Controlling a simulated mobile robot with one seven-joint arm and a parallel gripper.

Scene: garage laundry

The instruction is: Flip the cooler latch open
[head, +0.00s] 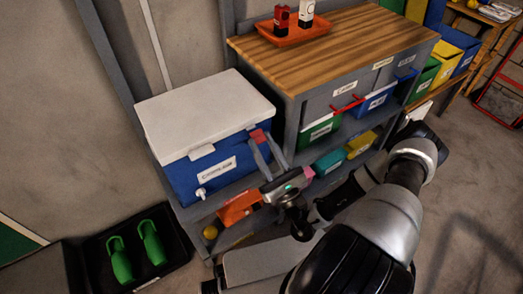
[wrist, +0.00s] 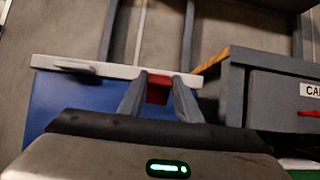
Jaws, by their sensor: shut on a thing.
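The blue cooler (head: 180,181) with a white lid (head: 200,108) stands on the grey shelf unit, lid down. A white tab (head: 201,152) hangs from the lid's front edge; it also shows in the wrist view (wrist: 75,67). A red latch (head: 257,133) sits at the cooler's front, right of the label, just below the lid edge. My gripper (head: 260,143) reaches up to it with both fingers. In the wrist view the red latch (wrist: 158,95) lies between the fingertips (wrist: 158,77) of my gripper, which is shut on it. The fingers partly hide it.
A wooden-topped cabinet (head: 330,40) with drawers stands close right of the cooler, beside my fingers. An orange tray (head: 290,36) with small items is on top. Coloured bins (head: 320,132) fill the shelves below. A black tray (head: 105,262) with green shoe-like items lies on the floor left.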

